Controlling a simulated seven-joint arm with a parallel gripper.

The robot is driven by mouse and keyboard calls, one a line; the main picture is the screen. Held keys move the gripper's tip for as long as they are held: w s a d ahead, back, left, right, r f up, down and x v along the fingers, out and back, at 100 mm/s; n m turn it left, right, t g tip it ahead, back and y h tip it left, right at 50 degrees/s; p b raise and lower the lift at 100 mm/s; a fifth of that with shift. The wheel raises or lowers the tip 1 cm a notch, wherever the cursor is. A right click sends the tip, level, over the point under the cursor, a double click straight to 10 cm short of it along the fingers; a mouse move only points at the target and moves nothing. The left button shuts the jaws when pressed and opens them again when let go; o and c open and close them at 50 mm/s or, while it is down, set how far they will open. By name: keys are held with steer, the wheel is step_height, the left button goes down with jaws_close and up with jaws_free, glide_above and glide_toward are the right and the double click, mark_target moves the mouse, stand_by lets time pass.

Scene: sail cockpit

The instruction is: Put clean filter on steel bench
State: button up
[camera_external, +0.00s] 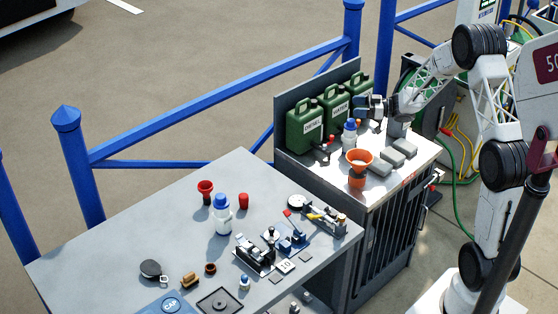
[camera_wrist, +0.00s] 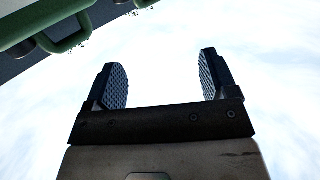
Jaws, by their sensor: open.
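My gripper (camera_external: 368,106) is at the back of the right-hand bench, close to the green jerrycans. In the wrist view my gripper (camera_wrist: 162,78) is open, with nothing between its two dark ribbed fingers. The steel bench seems to be the right-hand cabinet with a shiny light top (camera_external: 400,179). I cannot tell which object is the clean filter. A small red cylinder (camera_external: 244,201) stands on the grey table. An orange funnel-shaped piece (camera_external: 358,157) and several grey blocks (camera_external: 391,158) are on the bench.
Green jerrycans (camera_external: 303,130) line the bench's back; green also shows in the wrist view (camera_wrist: 40,22). A blue-capped bottle (camera_external: 349,133) stands before them. The lower grey table (camera_external: 120,222) holds a red funnel (camera_external: 205,191), another bottle (camera_external: 221,215) and several small parts.

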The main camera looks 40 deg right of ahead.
steer(key=a+r+m+t+h, duration=0.2)
steer(key=a+r+m+h, duration=0.3)
steer(key=r+h, duration=0.5)
steer(key=s+a+r+m+g+h, duration=0.2)
steer(key=s+a+r+h, duration=0.3)
steer(key=s, duration=0.5)
steer(key=s+a+g+y, duration=0.1)
steer(key=s+a+g, duration=0.2)
steer(key=s, duration=0.9)
steer(key=s+a+m+g+y, duration=0.1)
steer(key=s+a+g, duration=0.3)
steer(key=s+a, duration=0.4)
steer(key=s+a+m+g, duration=0.1)
steer(key=s+a+g, duration=0.2)
steer(key=s, duration=1.3)
steer(key=shift+s+a+f+y, duration=0.4)
steer(key=shift+a, duration=0.75)
